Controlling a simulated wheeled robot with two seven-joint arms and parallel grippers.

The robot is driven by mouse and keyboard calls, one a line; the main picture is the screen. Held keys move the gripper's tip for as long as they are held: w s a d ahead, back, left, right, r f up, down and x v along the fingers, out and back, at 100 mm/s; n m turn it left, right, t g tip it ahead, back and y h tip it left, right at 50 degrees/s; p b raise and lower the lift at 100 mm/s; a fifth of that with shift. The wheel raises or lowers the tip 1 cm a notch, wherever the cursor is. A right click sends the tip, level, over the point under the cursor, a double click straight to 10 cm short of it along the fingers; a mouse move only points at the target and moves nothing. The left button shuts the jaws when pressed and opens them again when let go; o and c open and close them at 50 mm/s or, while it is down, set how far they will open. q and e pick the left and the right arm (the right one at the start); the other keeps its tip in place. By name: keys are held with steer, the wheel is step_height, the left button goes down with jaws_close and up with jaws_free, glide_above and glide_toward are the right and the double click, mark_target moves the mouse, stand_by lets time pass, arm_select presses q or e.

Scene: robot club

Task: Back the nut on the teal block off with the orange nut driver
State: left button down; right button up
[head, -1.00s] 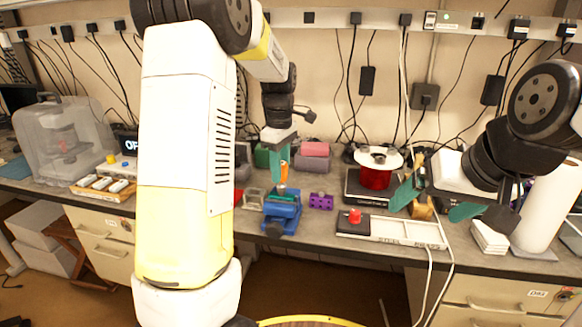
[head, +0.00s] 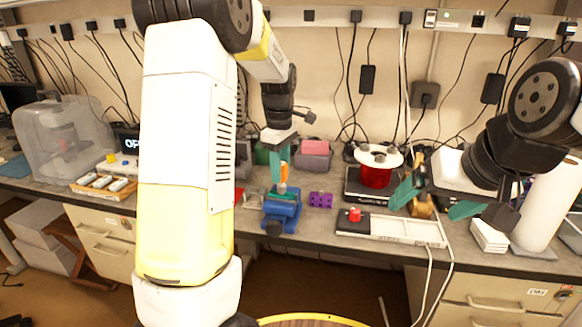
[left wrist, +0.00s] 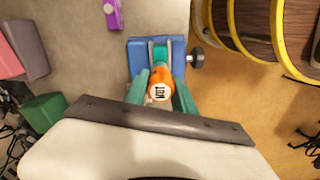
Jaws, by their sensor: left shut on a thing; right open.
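My left gripper (head: 279,163) points down over the blue vise (head: 283,214) on the bench, its teal fingers shut on the orange nut driver (head: 283,180). In the left wrist view the driver (left wrist: 159,84) shows end-on with a marked cap between the fingers. The teal block (left wrist: 160,50) sits between the jaws of the vise (left wrist: 138,62). The driver stands upright over the block; the nut and the driver's tip are hidden beneath its handle. My right gripper (head: 436,203) is open and empty over the right part of the bench.
A purple block (head: 320,199) lies right of the vise. Further right are a white tray (head: 400,229) with a red knob (head: 355,214), and a red spool (head: 376,176) on a black scale. A paper towel roll (head: 541,205) stands at far right.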

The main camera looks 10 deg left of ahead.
arm_select(q)
steer(key=shift+f, duration=0.2)
stand_by(0.4)
steer(key=c, duration=1)
jaws_free()
